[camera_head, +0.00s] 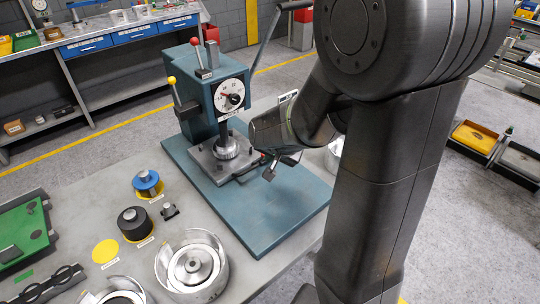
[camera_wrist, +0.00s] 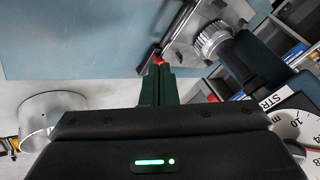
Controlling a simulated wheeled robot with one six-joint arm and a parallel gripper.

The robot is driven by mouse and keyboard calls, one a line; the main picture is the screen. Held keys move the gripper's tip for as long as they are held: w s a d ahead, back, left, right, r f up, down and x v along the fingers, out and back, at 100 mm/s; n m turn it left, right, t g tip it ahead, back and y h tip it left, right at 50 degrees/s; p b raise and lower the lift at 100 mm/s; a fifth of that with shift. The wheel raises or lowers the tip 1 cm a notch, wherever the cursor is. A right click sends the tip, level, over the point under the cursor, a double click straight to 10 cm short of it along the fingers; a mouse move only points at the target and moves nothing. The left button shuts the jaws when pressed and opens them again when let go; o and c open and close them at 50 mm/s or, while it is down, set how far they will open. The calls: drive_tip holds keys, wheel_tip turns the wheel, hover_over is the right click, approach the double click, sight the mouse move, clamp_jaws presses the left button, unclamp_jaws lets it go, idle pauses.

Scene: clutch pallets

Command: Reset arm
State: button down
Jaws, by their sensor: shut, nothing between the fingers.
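My gripper (camera_head: 268,174) is beside the press, just in front of its metal work plate, above the blue-green base plate. In the wrist view its dark green fingers (camera_wrist: 159,72) are together, with a small red spot at the tip and nothing held. My arm reaches down from the right side of the head view. The blue-green press (camera_head: 198,92) stands upright with a round dial (camera_head: 231,95) and a ram over its metal plate (camera_head: 214,166). In the wrist view the ram's ridged collar (camera_wrist: 214,41) is right of the fingertips. Whether the fingers touch the plate is unclear.
On the grey table (camera_head: 95,190) are a blue-topped part (camera_head: 147,182), a black cylinder (camera_head: 134,223), a yellow disc (camera_head: 105,251), round metal housings (camera_head: 192,266) and a green tray (camera_head: 22,233). The press handle rises close to my arm. The base plate's front is clear.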

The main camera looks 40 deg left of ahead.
idle(0.4)
drive_tip(key=w+f, duration=0.1)
drive_tip(key=f, duration=0.1)
drive_tip(key=w+a+f+b, duration=0.1)
drive_tip(key=w+f, duration=0.1)
drive_tip(key=f, duration=0.1)
drive_tip(key=w+a+f+b, duration=0.1)
drive_tip(key=f, duration=0.1)
drive_tip(key=shift+w+a+f, duration=0.2)
drive_tip(key=shift+w+f, duration=0.1)
drive_tip(key=shift+w, duration=0.1)
drive_tip(key=shift+w+a+f, duration=0.15)
drive_tip(key=shift+a+f, duration=0.05)
drive_tip(key=shift+f, duration=0.05)
drive_tip(key=shift+w+a+f+p, duration=0.1)
drive_tip(key=shift+w+a+p, duration=0.2)
drive_tip(key=shift+a, duration=0.35)
drive_tip(key=shift+w+a+f+p, duration=0.1)
drive_tip(key=shift+w+a, duration=0.3)
drive_tip(key=shift+a, duration=0.2)
drive_tip(key=shift+r, duration=0.1)
drive_tip(key=shift+d, duration=0.15)
